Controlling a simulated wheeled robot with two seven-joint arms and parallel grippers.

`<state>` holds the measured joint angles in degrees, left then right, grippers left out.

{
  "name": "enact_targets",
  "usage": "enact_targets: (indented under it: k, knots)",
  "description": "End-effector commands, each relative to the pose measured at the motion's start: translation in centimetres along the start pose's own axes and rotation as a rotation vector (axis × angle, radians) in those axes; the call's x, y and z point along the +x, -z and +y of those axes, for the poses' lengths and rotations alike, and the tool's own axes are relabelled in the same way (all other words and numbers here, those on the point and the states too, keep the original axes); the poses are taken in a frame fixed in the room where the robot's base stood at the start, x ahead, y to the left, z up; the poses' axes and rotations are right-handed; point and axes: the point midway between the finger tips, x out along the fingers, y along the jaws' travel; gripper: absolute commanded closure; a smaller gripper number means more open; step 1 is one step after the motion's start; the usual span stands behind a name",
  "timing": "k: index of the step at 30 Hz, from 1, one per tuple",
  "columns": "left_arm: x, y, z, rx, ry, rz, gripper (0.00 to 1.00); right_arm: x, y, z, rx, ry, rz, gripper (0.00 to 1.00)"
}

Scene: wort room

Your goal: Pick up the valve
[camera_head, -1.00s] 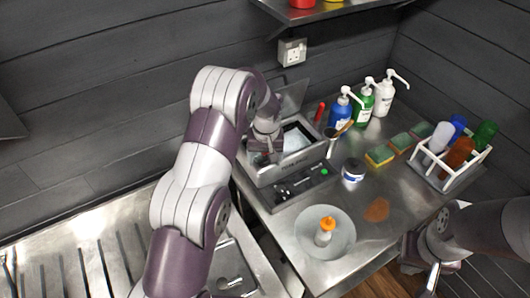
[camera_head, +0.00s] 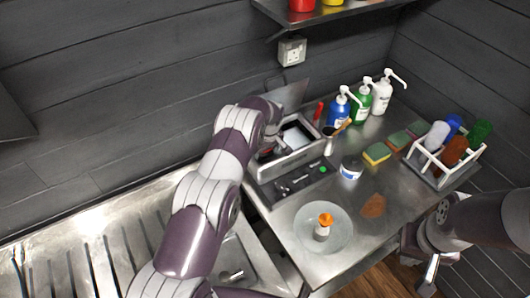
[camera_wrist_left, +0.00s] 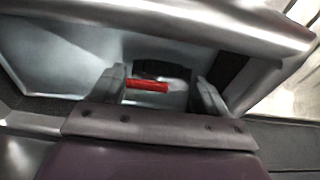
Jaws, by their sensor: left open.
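A red bar-like part (camera_wrist_left: 147,86), perhaps the valve's handle, lies between the fingers of my left gripper (camera_wrist_left: 160,76) in the left wrist view. A dark part and a pale part show just behind it; the rest is hidden. My left gripper is open and does not visibly grip it. In the head view this gripper reaches into the left end of the open metal box (camera_head: 318,152), mostly hidden by my arm. My right gripper (camera_head: 428,272) is at the lower right, off the bench edge, and its jaws are unclear.
The box's raised lid (camera_head: 290,95) stands behind my left wrist. An orange-capped bottle (camera_head: 322,230) stands on a round plate (camera_head: 345,237).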

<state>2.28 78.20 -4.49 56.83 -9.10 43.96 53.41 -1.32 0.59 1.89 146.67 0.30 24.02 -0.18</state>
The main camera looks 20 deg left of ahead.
Motion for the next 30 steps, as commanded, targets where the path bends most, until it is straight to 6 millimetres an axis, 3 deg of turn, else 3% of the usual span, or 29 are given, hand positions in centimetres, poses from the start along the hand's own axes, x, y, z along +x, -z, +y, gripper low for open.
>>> enact_targets:
  k: [7, 8, 11, 12, 14, 15, 23, 30]
  knots:
    - [0.8, 0.0, 0.0, 0.0, -0.001, 0.0, 0.26, -0.1, 0.0, 0.0, 0.0, 0.0, -0.001, 1.0]
    - [0.7, 0.0, 0.0, 0.0, 0.0, 0.0, 0.29, -0.1, 0.0, 0.0, 0.0, 0.0, -0.001, 1.0]
    - [0.7, 0.0, 0.0, 0.0, 0.0, 0.0, 0.61, -0.1, 0.0, 0.0, 0.0, 0.0, -0.002, 1.0]
    - [0.7, 0.0, 0.0, 0.0, 0.0, 0.0, 0.68, -0.1, 0.0, 0.0, 0.0, 0.0, -0.001, 1.0]
    - [0.7, 0.0, 0.0, 0.0, -0.001, 0.001, 0.68, -0.1, 0.0, 0.0, 0.0, 0.0, -0.001, 1.0]
    - [0.7, 0.0, 0.0, 0.0, -0.001, 0.001, 0.73, -0.1, 0.0, 0.0, 0.0, 0.0, -0.001, 1.0]
    - [0.2, 0.1, 0.1, 0.0, -0.002, 0.002, 0.73, 0.3, -0.1, 0.0, 0.0, 0.0, -0.001, 1.0]
    - [-3.8, 0.7, 0.1, -0.001, -0.005, 0.004, 0.73, 2.5, -0.3, 0.0, 0.0, 0.0, -0.001, 1.0]
